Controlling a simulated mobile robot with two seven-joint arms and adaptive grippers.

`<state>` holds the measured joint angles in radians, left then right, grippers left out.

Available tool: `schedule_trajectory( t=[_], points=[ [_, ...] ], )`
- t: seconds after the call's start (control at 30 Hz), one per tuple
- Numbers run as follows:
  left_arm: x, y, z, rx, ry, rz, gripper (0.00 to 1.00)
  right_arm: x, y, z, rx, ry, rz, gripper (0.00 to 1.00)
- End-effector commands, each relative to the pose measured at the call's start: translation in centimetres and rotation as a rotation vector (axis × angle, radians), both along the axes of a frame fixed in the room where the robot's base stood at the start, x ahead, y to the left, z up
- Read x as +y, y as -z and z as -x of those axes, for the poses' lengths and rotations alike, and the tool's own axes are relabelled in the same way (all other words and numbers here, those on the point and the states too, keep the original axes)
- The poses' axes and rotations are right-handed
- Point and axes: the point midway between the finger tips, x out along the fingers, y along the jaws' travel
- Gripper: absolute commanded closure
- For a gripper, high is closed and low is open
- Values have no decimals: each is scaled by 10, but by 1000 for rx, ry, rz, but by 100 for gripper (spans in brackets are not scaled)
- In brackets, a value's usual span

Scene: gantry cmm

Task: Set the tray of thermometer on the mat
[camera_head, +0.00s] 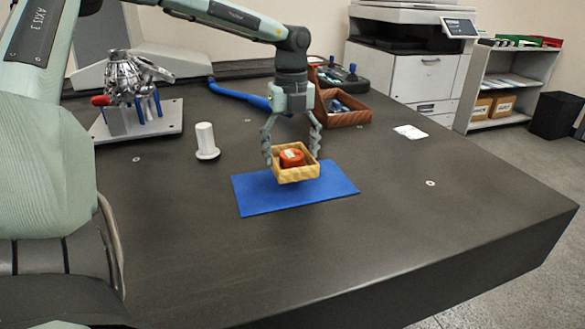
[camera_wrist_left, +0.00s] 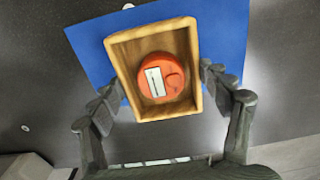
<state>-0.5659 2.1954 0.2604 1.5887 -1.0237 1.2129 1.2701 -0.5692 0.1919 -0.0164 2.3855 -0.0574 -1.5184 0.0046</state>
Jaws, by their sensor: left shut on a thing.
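A small wooden tray (camera_head: 297,174) holds a round orange-red thermometer (camera_head: 291,157) with a white display. My left gripper (camera_head: 293,160) is shut on the tray, one finger at each side. The tray appears over the blue mat (camera_head: 330,186); I cannot tell whether it touches the mat. In the left wrist view the tray (camera_wrist_left: 195,62), the thermometer (camera_wrist_left: 160,78) and the mat (camera_wrist_left: 225,40) all show, with the left gripper's fingers (camera_wrist_left: 160,95) on both sides of the tray. My right gripper is not in view.
A white cylinder on a flange (camera_head: 205,142) stands left of the mat. A metal fixture (camera_head: 130,95) on a plate is further left. A brown box (camera_head: 343,110) and a blue hose (camera_head: 238,95) lie behind.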

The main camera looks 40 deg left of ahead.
Motion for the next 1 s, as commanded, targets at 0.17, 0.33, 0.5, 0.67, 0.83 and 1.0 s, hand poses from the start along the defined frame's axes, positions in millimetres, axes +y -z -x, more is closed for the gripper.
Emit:
schedule_trajectory(
  t=[0.17,0.33,0.5,0.67,0.83,1.0],
  points=[
    [-3,9,-3,0,0,0,52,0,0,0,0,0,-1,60],
    [-3,34,-2,2,-1,1,52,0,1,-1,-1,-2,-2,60],
    [-3,42,-3,-2,0,0,52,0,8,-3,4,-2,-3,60],
    [-3,42,-2,-2,0,0,52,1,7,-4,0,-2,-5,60],
    [-3,44,-2,-1,0,0,52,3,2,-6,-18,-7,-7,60],
    [-3,44,-2,-1,0,0,3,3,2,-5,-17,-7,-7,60]
  ],
)
